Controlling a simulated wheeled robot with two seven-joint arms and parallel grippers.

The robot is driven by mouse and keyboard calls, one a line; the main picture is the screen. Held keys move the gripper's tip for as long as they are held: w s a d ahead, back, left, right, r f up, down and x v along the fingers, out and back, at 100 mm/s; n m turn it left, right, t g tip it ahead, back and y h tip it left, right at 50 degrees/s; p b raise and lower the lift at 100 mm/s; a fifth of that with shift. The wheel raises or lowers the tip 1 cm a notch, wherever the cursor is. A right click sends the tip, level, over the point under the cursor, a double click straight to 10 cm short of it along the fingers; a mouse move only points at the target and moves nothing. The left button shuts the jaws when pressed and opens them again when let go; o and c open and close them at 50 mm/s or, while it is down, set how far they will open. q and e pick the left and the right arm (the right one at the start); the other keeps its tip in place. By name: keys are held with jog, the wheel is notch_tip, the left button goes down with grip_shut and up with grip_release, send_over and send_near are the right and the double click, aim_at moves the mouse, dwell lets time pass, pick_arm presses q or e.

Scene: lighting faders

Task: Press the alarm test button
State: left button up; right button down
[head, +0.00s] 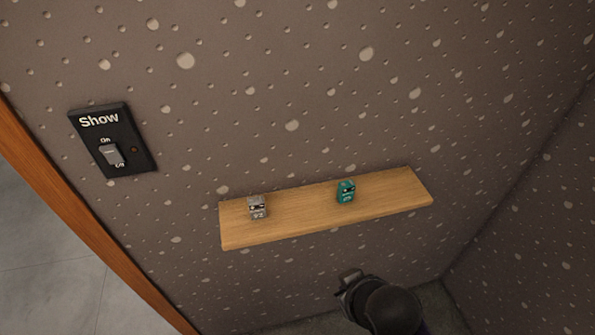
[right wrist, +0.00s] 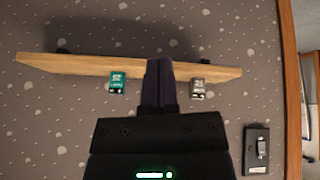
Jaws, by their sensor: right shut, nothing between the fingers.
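No button labelled as an alarm test shows in either view. A black wall panel (head: 113,139) marked "Show" is at the left of the head view, with a grey rocker switch (head: 110,154) between on and off marks and a small dark round spot beside it. The panel also shows at the lower right of the right wrist view (right wrist: 257,150). My right gripper (head: 350,277) is below the shelf in the head view, apart from the panel. Its dark fingers (right wrist: 158,83) are together and empty in the right wrist view. My left gripper is out of view.
A wooden shelf (head: 300,208) on the speckled wall holds a small grey object (head: 257,207) and a small teal object (head: 346,192). In the wrist view my fingers overlap the shelf between them. A wooden edge (head: 75,215) borders the wall at left. Wall around the panel is clear.

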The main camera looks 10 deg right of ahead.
jog(key=w+a+r+n+t+p, duration=0.15)
jog(key=w+r+t, duration=0.3)
jog(key=r, duration=0.55)
jog(key=w+r+n+t+y, duration=0.1)
jog(key=w+r+n+t, duration=0.3)
jog(key=r, duration=0.6)
jog(key=w+r+t+p, duration=0.1)
jog(key=w+r+t, duration=0.2)
jog(key=w+r, duration=0.55)
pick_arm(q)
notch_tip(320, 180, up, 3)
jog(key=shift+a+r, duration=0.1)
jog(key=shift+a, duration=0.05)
pick_arm(e)
jog(key=s+a+r+n+t+y, duration=0.1)
jog(key=s+r+n+t+y, duration=0.1)
jog(key=r, duration=1)
jog(key=s+r+n+t+y, duration=0.3)
jog(key=r+t, duration=0.3)
jog(key=r, duration=0.6)
jog(key=shift+s+a+n, duration=0.4)
jog(key=shift+s+n, duration=0.05)
jog(key=shift+n, duration=0.3)
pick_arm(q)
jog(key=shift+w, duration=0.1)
